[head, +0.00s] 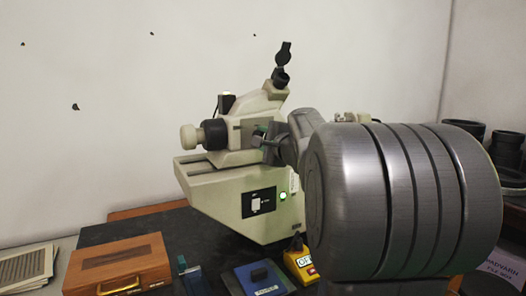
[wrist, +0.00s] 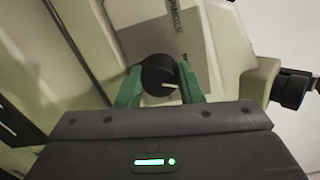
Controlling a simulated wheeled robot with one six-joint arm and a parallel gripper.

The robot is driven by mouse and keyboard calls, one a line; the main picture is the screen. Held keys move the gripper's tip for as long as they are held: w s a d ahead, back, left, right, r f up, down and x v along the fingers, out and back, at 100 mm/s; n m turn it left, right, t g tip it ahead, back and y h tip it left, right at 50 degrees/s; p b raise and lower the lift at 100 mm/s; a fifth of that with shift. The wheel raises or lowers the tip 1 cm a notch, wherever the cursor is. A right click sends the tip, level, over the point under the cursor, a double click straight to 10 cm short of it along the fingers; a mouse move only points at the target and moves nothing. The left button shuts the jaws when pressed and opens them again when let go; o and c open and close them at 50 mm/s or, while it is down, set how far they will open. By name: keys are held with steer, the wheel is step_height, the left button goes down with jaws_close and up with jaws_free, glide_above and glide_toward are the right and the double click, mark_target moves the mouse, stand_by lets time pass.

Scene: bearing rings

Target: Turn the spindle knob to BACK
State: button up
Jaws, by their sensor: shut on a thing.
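The spindle knob (wrist: 157,73) is a round black knob with a white pointer line, on the pale face of the machine (head: 235,205). In the wrist view the white line points to the right. A grey plate beside the knob carries lettering that reads in part like SPINDLE; no BACK mark is legible. My gripper (wrist: 158,68) has its green fingers on either side of the knob and is shut on it. In the head view my gripper (head: 265,133) is at the machine's upper front, and the knob is hidden there behind the fingers and my arm.
My arm covers much of the right side of the head view. Black rings (head: 508,150) stand at far right. The machine's eyepiece (head: 281,77) rises above.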

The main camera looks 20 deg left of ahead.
steer(key=shift+f+n+b, duration=0.1)
steer(key=shift+n+b, duration=1.9)
steer(key=shift+n, duration=0.1)
steer(key=o, duration=1)
steer(key=shift+c, duration=0.2)
steer(key=shift+f, duration=0.1)
